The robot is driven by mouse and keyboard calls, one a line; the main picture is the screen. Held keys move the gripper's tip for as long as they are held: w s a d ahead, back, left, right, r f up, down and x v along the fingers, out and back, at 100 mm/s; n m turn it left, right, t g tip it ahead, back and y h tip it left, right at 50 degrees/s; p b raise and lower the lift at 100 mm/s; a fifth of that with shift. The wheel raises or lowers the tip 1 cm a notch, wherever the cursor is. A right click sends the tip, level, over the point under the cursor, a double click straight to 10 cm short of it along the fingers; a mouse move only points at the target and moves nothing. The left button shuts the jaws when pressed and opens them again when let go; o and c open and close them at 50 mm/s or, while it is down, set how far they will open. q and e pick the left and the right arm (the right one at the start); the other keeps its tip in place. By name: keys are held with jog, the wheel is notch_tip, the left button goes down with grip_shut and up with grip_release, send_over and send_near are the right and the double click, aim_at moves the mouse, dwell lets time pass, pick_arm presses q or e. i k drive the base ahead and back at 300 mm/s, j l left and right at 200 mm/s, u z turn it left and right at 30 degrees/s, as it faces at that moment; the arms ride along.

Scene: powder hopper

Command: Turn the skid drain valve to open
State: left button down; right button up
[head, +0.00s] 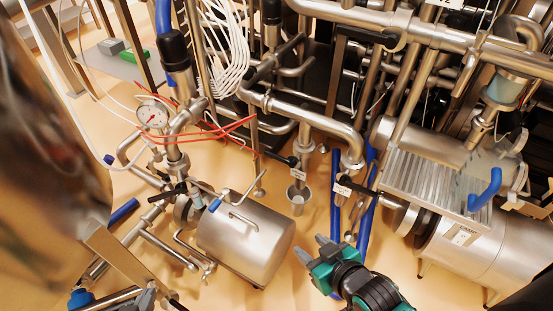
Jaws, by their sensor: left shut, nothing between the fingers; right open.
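Two small valves with dark lever handles and white tags stand on the skid piping. One is the left tagged valve (290,161), above a small metal drain cup (298,195). The other is the right tagged valve (362,191), on a vertical pipe. The tags are too small to read, so I cannot tell which is the skid drain valve. My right gripper (312,249), teal with grey fingers, is open and empty below these valves, apart from them. My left gripper (147,299) is partly visible at the bottom edge, shut and empty, far left of the valves.
A horizontal steel cylinder (246,245) lies between my grippers. A pressure gauge (152,117) and red cables (225,128) are at upper left. A ribbed steel cover (425,180) and large vessel (475,250) crowd the right. Bare floor shows around the drain cup.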

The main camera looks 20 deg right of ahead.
aim_at(292, 164)
jog(key=i+l+u, duration=0.15)
jog(key=u, duration=0.25)
jog(key=i+l+u, duration=0.1)
jog(key=l+u, duration=0.35)
jog(key=j, duration=0.1)
